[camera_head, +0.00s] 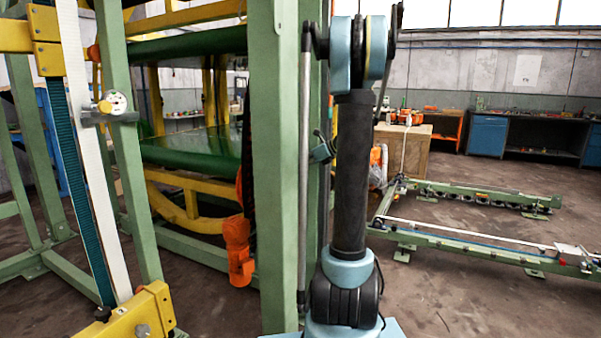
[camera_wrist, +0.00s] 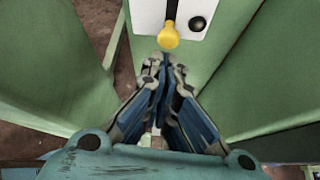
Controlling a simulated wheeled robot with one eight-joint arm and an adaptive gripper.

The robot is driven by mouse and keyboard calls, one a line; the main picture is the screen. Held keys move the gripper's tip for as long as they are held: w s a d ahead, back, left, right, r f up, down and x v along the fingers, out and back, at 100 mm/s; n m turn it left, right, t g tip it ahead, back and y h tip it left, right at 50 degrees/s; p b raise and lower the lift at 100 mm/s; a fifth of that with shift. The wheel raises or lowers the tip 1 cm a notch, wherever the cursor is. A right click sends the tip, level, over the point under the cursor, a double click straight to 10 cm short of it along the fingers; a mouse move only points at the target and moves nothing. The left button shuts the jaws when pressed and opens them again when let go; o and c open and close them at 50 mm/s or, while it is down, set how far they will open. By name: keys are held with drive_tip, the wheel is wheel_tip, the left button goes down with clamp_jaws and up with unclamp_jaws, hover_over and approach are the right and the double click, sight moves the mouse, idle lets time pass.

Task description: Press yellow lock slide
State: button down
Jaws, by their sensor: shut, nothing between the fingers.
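In the wrist view, a yellow knob (camera_wrist: 168,37) sits at the lower end of a dark slot in a white plate (camera_wrist: 147,16). I take this knob to be the yellow lock slide. My gripper (camera_wrist: 164,66) is shut and empty. Its fingertips point at the knob and lie just below it in the picture; I cannot tell whether they touch it. A round black button (camera_wrist: 198,24) is on the plate, right of the knob. In the head view my gripper is hidden and the knob cannot be made out.
Green beams (camera_wrist: 215,60) flank the plate in the wrist view. In the head view, a tall green post (camera_head: 275,160) stands close left of my arm. Floor rails (camera_head: 470,240) lie at right, with open floor in front.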

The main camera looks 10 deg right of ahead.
drive_tip(key=shift+r, duration=0.15)
wheel_tip(320, 180, up, 4)
drive_tip(key=shift+f, duration=0.25)
idle(0.3)
drive_tip(key=shift+f, duration=0.1)
wheel_tip(320, 180, down, 4)
drive_tip(key=v, duration=1)
drive_tip(key=shift+s+d, duration=0.2)
drive_tip(key=shift+s, duration=0.2)
